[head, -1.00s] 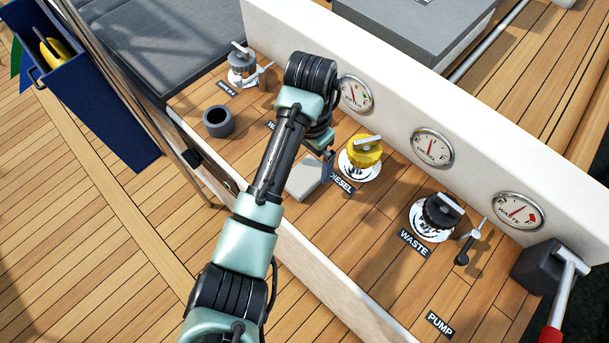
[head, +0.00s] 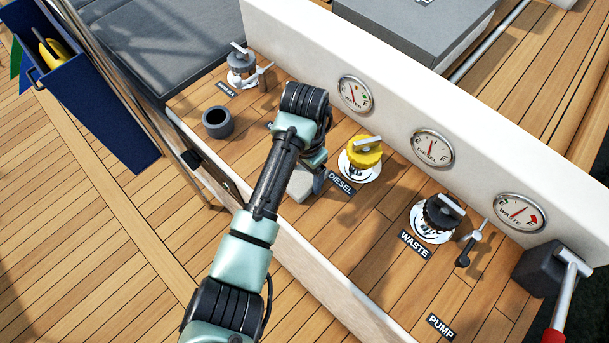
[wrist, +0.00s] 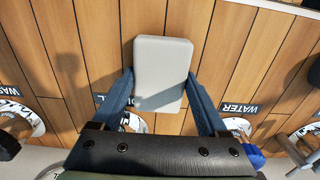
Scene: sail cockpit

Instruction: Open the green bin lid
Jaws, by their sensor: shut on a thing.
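A pale grey, rounded flat block (wrist: 161,62) lies between the two blue fingers of my gripper (wrist: 161,88) in the wrist view. The fingers touch or nearly touch its sides, over the wooden panel. In the head view my gripper (head: 311,178) is low over the panel, mostly behind my arm, and the block (head: 297,187) shows partly beside it. I see no green bin lid that I can make out.
A yellow diesel cap (head: 364,152) and a black waste cap (head: 441,213) stand right of my gripper. A dark cup (head: 217,122) stands to its left. A white wall with gauges (head: 433,147) rises behind. A red-handled pump lever (head: 565,295) is at right.

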